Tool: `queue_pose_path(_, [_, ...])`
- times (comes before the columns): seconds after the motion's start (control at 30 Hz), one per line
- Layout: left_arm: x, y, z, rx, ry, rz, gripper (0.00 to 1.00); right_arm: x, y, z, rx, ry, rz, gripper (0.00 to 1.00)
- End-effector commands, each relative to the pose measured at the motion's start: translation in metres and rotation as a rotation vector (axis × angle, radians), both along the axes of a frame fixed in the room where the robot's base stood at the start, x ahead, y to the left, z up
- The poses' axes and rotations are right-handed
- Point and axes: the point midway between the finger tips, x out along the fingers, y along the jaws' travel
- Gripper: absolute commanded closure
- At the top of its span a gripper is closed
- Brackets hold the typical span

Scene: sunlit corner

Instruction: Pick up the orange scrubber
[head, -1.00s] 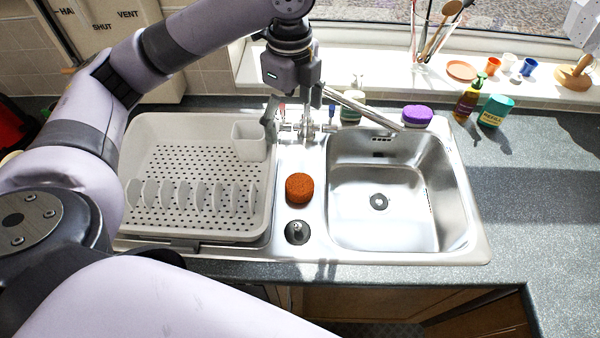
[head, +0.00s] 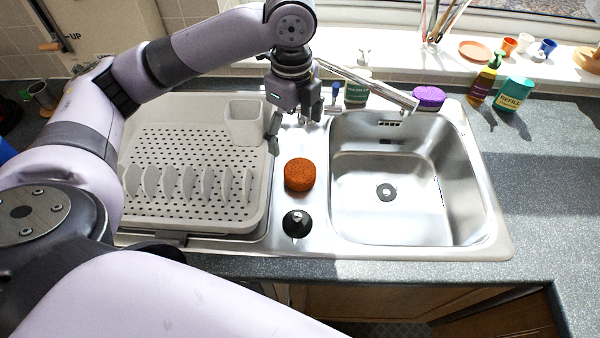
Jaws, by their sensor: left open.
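The orange scrubber (head: 299,175) is a short, round, rough-textured block. It sits on the steel strip of the sink unit, between the drying rack (head: 150,215) and the sink bowl (head: 385,225). My left gripper (head: 291,130) is open and empty. It points down, above and behind the scrubber in the picture, and does not touch it. One finger shows clearly on the left; the other is partly lost against the tap area. My right gripper is not in view.
A black plug (head: 297,224) lies just in front of the scrubber. The tap spout (head: 365,82) reaches over the bowl from beside my gripper. A purple scrubber (head: 429,97), a soap bottle (head: 483,82) and a teal refill tub (head: 513,93) stand behind. The right worktop is clear.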

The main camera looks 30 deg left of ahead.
Motion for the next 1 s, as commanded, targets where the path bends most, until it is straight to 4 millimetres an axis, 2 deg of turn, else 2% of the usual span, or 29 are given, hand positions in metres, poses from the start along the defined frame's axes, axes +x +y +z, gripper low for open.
queue_pose_path(0.1, [-0.001, 0.001, -0.027, 0.002, 0.006, 0.0, 0.14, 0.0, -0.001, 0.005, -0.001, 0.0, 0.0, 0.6])
queue_pose_path(0.3, [0.0, 0.0, -0.065, 0.0, 0.002, -0.001, 0.14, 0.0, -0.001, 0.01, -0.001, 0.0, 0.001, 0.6])
queue_pose_path(0.4, [0.0, 0.0, -0.076, 0.0, 0.001, 0.0, 0.14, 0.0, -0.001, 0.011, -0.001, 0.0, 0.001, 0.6])
queue_pose_path(0.57, [0.001, -0.001, -0.085, 0.0, 0.0, -0.001, 0.14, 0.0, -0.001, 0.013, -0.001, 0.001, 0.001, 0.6])
queue_pose_path(0.83, [0.005, -0.005, -0.122, 0.0, 0.002, -0.001, 0.14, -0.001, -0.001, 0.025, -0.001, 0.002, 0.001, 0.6])
queue_pose_path(1.0, [0.006, -0.005, -0.134, 0.001, -0.001, -0.002, 0.14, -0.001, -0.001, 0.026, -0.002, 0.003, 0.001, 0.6])
